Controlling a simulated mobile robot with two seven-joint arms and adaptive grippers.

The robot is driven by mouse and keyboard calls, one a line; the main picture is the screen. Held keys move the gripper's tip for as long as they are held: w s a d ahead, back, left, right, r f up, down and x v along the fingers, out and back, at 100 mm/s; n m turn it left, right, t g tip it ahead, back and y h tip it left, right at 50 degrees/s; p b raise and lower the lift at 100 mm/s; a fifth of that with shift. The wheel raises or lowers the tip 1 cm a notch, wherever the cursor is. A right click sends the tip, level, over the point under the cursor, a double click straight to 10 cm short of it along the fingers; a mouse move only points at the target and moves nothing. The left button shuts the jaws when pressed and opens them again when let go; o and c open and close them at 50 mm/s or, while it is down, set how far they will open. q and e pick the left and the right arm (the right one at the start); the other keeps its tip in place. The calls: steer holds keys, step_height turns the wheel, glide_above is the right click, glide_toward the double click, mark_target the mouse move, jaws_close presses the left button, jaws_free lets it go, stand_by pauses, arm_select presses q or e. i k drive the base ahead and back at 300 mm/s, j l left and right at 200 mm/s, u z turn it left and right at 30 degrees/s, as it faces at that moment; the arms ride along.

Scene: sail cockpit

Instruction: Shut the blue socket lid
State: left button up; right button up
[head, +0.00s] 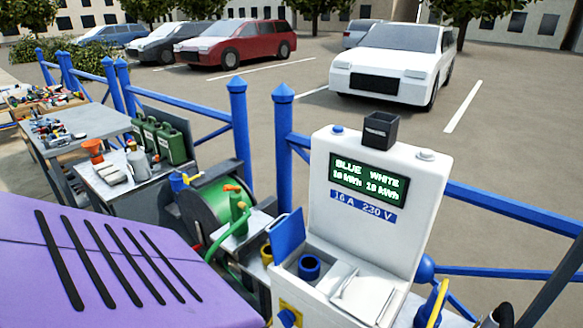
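The blue socket lid (288,236) stands open and tilted up at the left side of the white power pedestal's lower shelf. The round blue socket (309,267) beside it is uncovered, with its dark opening facing up. To its right are white flaps or a white lid (362,295); how far these are open is hard to tell. The pedestal (415,180) has a lit screen reading BLUE and WHITE, with a blue 16 A 230 V label below. Neither of my grippers can be made out in the head view.
Blue railings (240,130) run behind the pedestal. A purple slotted surface (120,265) fills the lower left. A yellow-and-blue fitting (437,300) is at the lower right.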

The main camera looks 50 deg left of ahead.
mark_target(287, 236)
steer(key=j+z, duration=0.1)
steer(key=j, duration=0.45)
steer(key=j+z, duration=0.1)
steer(key=j, duration=0.4)
steer(key=k+j, duration=0.1)
steer(key=j, duration=0.45)
steer(key=j+z, duration=0.15)
steer(key=j, duration=0.35)
steer(key=k+j+z, duration=0.1)
steer(key=j, duration=0.45)
steer(key=k+j+z, duration=0.1)
steer(key=j, duration=0.4)
steer(key=k+j, duration=0.7)
steer(key=i+l, duration=0.2)
steer(key=l+z, duration=0.05)
steer(key=l, duration=0.05)
